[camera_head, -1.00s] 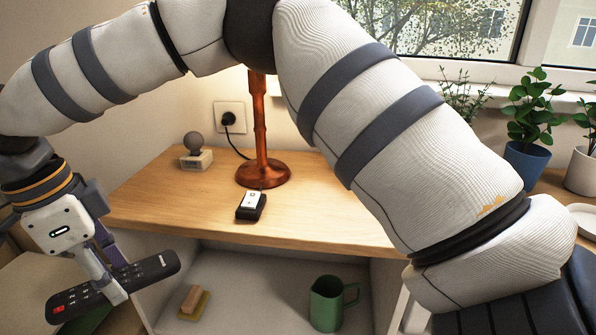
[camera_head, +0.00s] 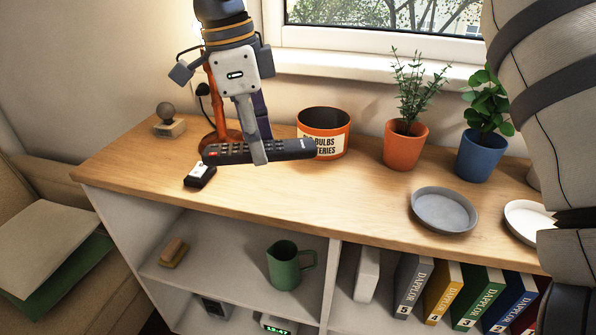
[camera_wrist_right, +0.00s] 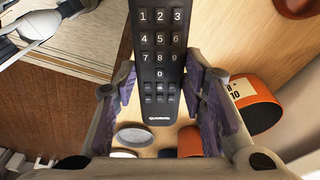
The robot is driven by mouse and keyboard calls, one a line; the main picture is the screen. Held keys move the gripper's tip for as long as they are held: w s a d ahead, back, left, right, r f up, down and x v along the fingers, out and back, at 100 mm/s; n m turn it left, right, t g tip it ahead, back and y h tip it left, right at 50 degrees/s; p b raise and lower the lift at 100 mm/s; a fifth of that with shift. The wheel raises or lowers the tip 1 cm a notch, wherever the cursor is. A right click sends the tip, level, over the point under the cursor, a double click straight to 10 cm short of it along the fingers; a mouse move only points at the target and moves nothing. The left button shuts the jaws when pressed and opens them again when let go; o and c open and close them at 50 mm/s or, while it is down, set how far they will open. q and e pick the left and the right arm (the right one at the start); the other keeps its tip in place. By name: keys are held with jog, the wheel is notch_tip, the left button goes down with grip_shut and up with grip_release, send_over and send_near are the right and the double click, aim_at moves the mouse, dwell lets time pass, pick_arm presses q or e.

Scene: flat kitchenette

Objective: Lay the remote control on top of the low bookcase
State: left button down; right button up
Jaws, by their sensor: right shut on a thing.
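The black remote control (camera_head: 290,151) is held level above the wooden top of the low bookcase (camera_head: 330,205). My right gripper (camera_head: 260,152) is shut on it, near its middle. In the right wrist view the remote (camera_wrist_right: 160,60) lies between the two purple-padded fingers (camera_wrist_right: 160,88), with its number keys facing the camera. The remote appears in front of the orange tin, and the gap between it and the wood cannot be measured.
An orange tin (camera_head: 323,122), a lamp (camera_head: 217,140) and a small black box (camera_head: 200,176) stand near the remote. Plants in an orange pot (camera_head: 405,150) and a blue pot (camera_head: 481,158), and a grey plate (camera_head: 443,212), are at right. The front middle of the top is clear.

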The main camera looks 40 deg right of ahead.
send_over(292, 185)
jog(key=f, duration=0.6)
jog(key=shift+a+f, duration=0.25)
jog(key=shift+f, duration=1.6)
jog(key=shift+f, duration=0.1)
jog(key=o, duration=1.2)
notch_tip(292, 185, up, 12)
jog(key=a, duration=0.1)
jog(key=shift+w+a, duration=0.35)
jog(key=shift+w, duration=0.1)
